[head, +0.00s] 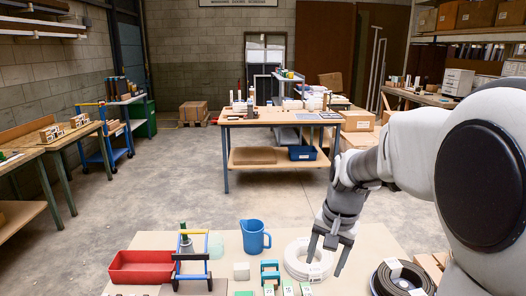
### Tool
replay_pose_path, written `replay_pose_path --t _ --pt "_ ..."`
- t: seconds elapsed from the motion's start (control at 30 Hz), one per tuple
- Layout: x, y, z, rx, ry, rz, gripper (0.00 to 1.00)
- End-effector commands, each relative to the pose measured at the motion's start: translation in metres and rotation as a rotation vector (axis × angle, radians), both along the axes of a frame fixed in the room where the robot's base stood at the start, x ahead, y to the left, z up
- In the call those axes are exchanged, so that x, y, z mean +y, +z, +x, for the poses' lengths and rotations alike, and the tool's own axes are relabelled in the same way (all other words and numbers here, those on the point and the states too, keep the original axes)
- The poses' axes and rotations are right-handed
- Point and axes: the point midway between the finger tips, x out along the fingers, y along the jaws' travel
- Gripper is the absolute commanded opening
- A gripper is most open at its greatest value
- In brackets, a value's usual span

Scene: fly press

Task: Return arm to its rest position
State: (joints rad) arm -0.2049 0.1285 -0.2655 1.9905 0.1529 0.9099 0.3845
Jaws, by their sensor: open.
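My gripper (325,266) hangs at the end of my arm, on the right side of the head view, with its fingers pointing down. The two fingers are apart and nothing shows between them. It appears in front of a white coil (292,261) on the near table (225,241); I cannot tell how high it is above the table. My arm reaches in from the right edge and hides part of the background.
On the near table are a red tray (138,268), a blue jug (254,237), a blue-framed item (190,258), a teal clamp-like item (269,270) and a dark coil (402,280). A workbench (268,121) stands farther back, with open concrete floor before it.

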Motion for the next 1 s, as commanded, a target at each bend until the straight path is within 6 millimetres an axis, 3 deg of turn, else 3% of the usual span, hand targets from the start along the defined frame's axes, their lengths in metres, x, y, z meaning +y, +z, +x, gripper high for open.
replay_pose_path --t 0.1,0.4,0.7,1.0 --pt "0.001 0.027 -0.028 -0.063 0.072 0.005 0.67" --pt "0.002 0.068 -0.100 -0.210 0.259 -0.047 0.67" --pt "0.000 0.080 -0.165 -0.336 0.424 -0.169 0.67" --pt "-0.002 0.077 -0.189 -0.376 0.486 -0.239 0.67"
